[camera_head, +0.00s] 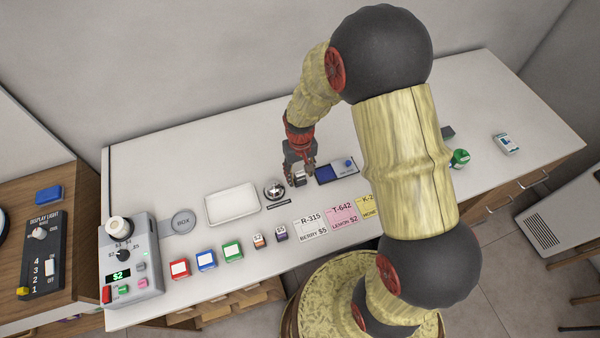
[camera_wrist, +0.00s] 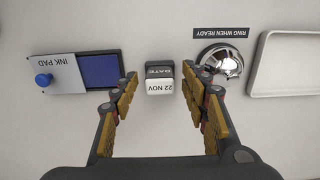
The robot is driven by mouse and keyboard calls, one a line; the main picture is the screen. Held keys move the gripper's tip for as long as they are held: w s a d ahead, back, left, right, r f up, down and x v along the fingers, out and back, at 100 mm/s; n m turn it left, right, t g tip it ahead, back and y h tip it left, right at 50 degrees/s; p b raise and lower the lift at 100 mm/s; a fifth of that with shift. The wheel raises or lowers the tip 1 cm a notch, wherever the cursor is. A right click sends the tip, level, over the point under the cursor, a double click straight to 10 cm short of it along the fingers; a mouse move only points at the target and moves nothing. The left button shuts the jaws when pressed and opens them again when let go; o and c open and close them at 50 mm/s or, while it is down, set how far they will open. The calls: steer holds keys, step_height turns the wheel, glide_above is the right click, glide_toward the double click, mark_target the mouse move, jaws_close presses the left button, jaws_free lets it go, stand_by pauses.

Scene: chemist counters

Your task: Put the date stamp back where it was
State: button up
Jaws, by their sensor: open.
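The date stamp (camera_wrist: 159,78) is a small dark block with a white face reading "22 NOV" and "DATE" on its dark part. In the wrist view it stands on the white counter between the ink pad (camera_wrist: 85,72) and the bell (camera_wrist: 222,62). My gripper (camera_wrist: 160,88) is open, with one finger to each side of the stamp and a visible gap on both sides. Nothing is held. In the head view my gripper (camera_head: 299,178) is low over the counter, left of the ink pad (camera_head: 337,172), and mostly hides the stamp.
The bell (camera_head: 274,188) and a white tray (camera_head: 232,204) stand to the left. Price cards (camera_head: 310,228), small coloured blocks (camera_head: 206,260) and a grey till (camera_head: 130,262) line the front. A green item (camera_head: 460,158) and a small box (camera_head: 506,144) are at the right.

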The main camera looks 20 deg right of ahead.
step_height(320, 180, up, 12)
steer(key=p, duration=0.2)
step_height(320, 180, up, 14)
steer(key=t, duration=0.2)
glide_above(300, 173)
steer(key=s, duration=0.5)
steer(key=s+r+t, duration=0.3)
steer(key=s+r, duration=0.6)
steer(key=s, duration=0.4)
steer(key=shift+s+r+t, duration=0.2)
steer(key=shift+r+t, duration=0.1)
steer(key=shift+r, duration=0.1)
